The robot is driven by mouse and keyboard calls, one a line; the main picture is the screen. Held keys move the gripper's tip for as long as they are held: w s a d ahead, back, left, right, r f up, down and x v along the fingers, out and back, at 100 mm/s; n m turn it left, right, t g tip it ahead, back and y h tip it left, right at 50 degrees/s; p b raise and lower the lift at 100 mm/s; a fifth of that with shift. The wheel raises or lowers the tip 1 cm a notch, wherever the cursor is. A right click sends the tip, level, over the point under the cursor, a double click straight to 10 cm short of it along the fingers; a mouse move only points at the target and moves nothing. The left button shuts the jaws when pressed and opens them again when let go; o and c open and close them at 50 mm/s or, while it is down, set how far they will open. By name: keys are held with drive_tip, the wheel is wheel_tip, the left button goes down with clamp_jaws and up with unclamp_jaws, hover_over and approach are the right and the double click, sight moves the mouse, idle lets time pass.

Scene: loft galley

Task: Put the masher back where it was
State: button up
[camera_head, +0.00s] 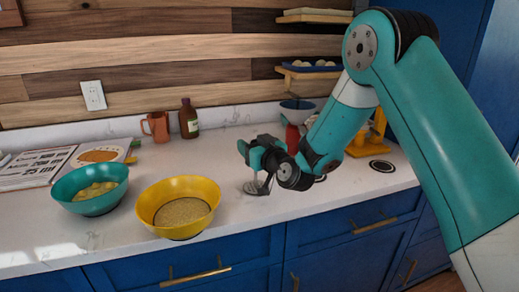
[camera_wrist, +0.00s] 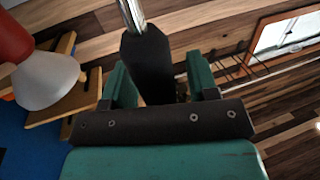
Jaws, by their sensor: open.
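The masher has a dark handle (camera_wrist: 147,62) and a shiny metal shaft, which show between my gripper's two teal fingers (camera_wrist: 160,85) in the wrist view. A gap shows between the handle and the right finger; whether the left finger touches it I cannot tell. In the head view my gripper (camera_head: 250,154) is over the counter, right of the yellow bowl. The masher's round head (camera_head: 253,187) is low beneath it, at or very near the countertop. My gripper is open around the handle. The handle is mostly hidden in the head view.
On the counter (camera_head: 120,247) stand a yellow bowl (camera_head: 152,212) of grain, a teal bowl (camera_head: 75,198) of yellow pieces, an orange mug (camera_head: 157,126) and a brown bottle (camera_head: 188,120). A red bottle (camera_head: 292,138) and a dark blue bowl (camera_head: 297,112) stand behind my arm.

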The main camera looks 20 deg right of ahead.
drive_tip(key=b+v, duration=1)
drive_tip(key=v, duration=0.1)
drive_tip(key=s+a+f+n+g+y, duration=0.2)
drive_tip(key=s+a+n+g+y, duration=0.2)
drive_tip(key=s+a+g, duration=0.8)
drive_tip(key=s+d+f+g+h, duration=0.1)
drive_tip(key=s+d+g+h, duration=0.1)
drive_tip(key=s, duration=0.6)
drive_tip(key=s+d+f+g+h, duration=0.2)
drive_tip(key=s+d+g, duration=0.1)
drive_tip(key=s, duration=0.6)
drive_tip(key=shift+s, duration=0.2)
